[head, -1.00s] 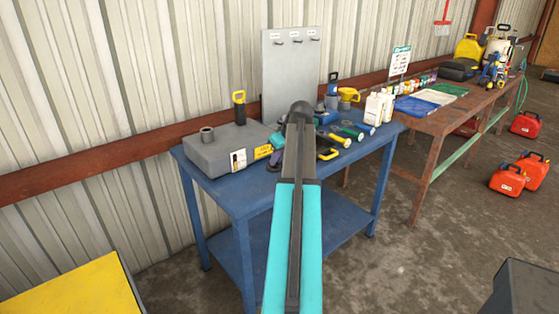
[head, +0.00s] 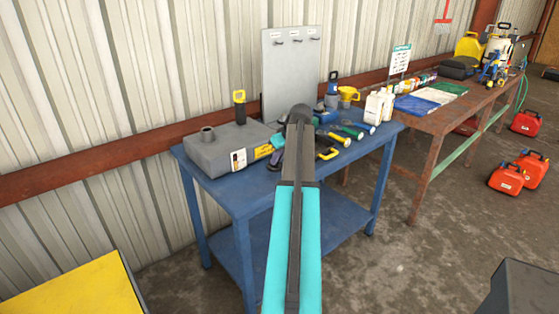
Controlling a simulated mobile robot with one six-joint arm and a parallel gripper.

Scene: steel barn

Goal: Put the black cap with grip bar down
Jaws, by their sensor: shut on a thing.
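My arm rises from the bottom of the head view and reaches over the blue table (head: 235,195). Its dark upper link covers much of the table's middle. Only a small part of my gripper (head: 274,163) shows, low over the table just left of that link, beside a teal part of my wrist. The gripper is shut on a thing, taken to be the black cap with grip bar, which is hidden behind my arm. I cannot tell whether it touches the tabletop.
A grey tank (head: 215,152) with a round neck fills the table's left end. A grey hook panel (head: 291,75) stands behind. Flashlights (head: 352,131), a yellow-handled item (head: 328,154) and white bottles (head: 378,106) crowd the right. The table's front left strip is bare.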

